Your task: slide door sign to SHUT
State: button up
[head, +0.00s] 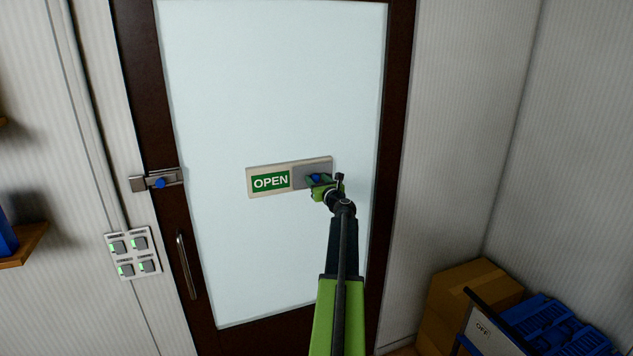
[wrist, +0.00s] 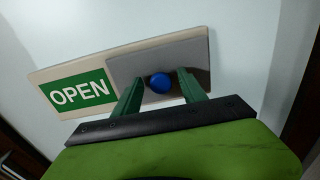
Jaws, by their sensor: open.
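The door sign (head: 250,186) is a cream plate on the door's pale glass. Its left half shows OPEN in white on green. A grey slider (head: 302,171) covers the right half. The slider's blue knob (head: 316,178) shows in the head view, and the wrist view shows the knob (wrist: 160,83) between my two green fingers. My gripper (head: 324,183) is open, with one finger on each side of the knob and gaps visible on both sides. The wrist view also shows the grey slider (wrist: 185,52) and the green OPEN panel (wrist: 78,94). What lies under the slider is hidden.
The door has a dark frame (head: 395,130), a bolt with a blue knob (head: 160,183) and a vertical handle (head: 186,265) at left. A switch panel (head: 133,253) is on the left wall. Cardboard boxes (head: 460,290) and blue crates (head: 550,325) stand low at right.

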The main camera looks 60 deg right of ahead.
grip_shut()
dwell(0.3)
